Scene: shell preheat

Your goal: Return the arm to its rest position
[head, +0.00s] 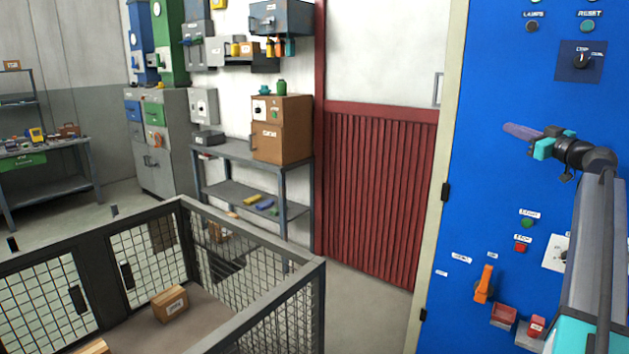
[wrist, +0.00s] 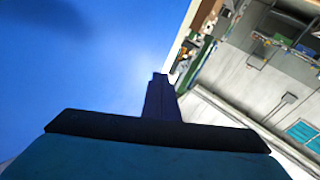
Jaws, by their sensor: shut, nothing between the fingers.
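My gripper (head: 509,127) is at the right in the head view, stretched out to the left in front of a large blue panel (head: 480,190). Its fingers are together with nothing between them. In the wrist view my gripper (wrist: 159,77) points away from the camera, its fingers closed into one dark bar. The blue panel (wrist: 80,60) fills the left of that view. I cannot tell how far the fingertips are from the panel, but no contact shows.
The panel bears a rotary switch (head: 581,60), an orange handle (head: 484,284) and red boxes (head: 503,315) low down. A mesh-walled cage (head: 265,260) holding cartons stands at front left. A dark red ribbed door (head: 375,190) and shelving (head: 240,152) are behind. Some bare floor shows between cage and panel.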

